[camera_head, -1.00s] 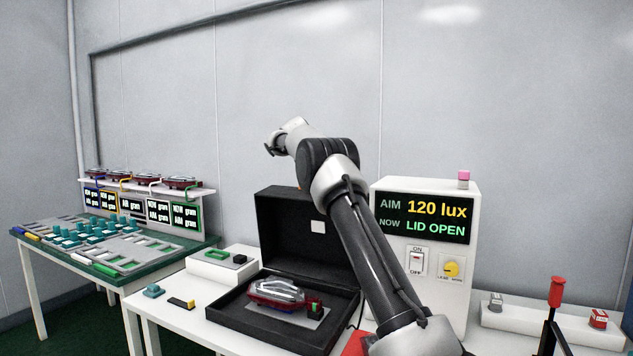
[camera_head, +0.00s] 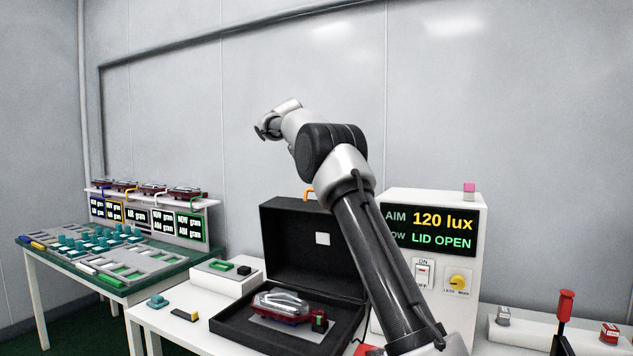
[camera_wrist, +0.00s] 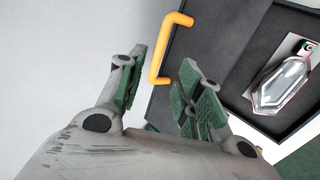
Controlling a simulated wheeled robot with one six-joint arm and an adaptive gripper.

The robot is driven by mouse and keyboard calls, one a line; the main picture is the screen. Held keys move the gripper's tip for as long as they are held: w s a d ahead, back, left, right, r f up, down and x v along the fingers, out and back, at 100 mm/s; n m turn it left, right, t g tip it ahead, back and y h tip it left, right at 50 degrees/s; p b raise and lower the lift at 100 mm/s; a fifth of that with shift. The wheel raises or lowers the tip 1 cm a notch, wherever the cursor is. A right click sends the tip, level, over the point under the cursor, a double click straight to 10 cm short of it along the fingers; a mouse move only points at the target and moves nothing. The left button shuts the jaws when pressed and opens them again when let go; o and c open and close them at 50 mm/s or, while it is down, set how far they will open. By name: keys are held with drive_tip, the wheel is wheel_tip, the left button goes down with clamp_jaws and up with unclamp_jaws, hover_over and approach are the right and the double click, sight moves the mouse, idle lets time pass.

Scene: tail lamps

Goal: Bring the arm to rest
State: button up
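My arm is raised over the bench, with my gripper (camera_head: 264,130) high above and left of the open black case (camera_head: 275,224). In the wrist view my gripper (camera_wrist: 165,72) has its two green-padded fingers spread apart with nothing held between them. The orange handle (camera_wrist: 168,48) of the case lid lies beyond the fingers, apart from them as far as I can tell. It also shows at the top of the lid in the head view (camera_head: 309,194). A tail lamp (camera_head: 282,304) lies in the case, and the display reads LID OPEN.
The white meter box (camera_head: 430,290) stands right of the case, partly behind my arm. The green-topped table (camera_head: 180,276) with trays is farther left. The air around my gripper is clear.

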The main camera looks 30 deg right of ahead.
drive_tip(key=shift+s+a+r, duration=0.15)
drive_tip(key=shift+a+r, duration=0.05)
drive_tip(key=shift+r, duration=0.05)
idle(0.4)
drive_tip(key=shift+m+g+y, duration=0.3)
drive_tip(key=shift+m+y, duration=0.1)
drive_tip(key=shift+m, duration=0.4)
drive_tip(key=f, duration=0.2)
drive_tip(key=a+f, duration=0.1)
drive_tip(key=f, duration=0.2)
drive_tip(key=shift+a+f, duration=0.1)
drive_tip(key=shift+f, duration=0.1)
drive_tip(key=shift+m+g+y, duration=0.3)
drive_tip(key=f, duration=0.1)
drive_tip(key=s+f, duration=0.1)
drive_tip(key=a+f, duration=0.1)
drive_tip(key=f, duration=0.1)
drive_tip(key=shift+s, duration=0.3)
drive_tip(key=s+a+f+m+y, duration=0.1)
drive_tip(key=s+a, duration=0.3)
drive_tip(key=s, duration=1.3)
drive_tip(key=s+a+f+m+y, duration=0.2)
drive_tip(key=s+a+f, duration=0.1)
drive_tip(key=s, duration=1.5)
drive_tip(key=s+a+f+m+y, duration=0.2)
drive_tip(key=s+a+f, duration=0.1)
drive_tip(key=s, duration=1.5)
drive_tip(key=shift+a+f+t, duration=0.2)
drive_tip(key=shift+a+t, duration=0.2)
drive_tip(key=shift+a, duration=0.45)
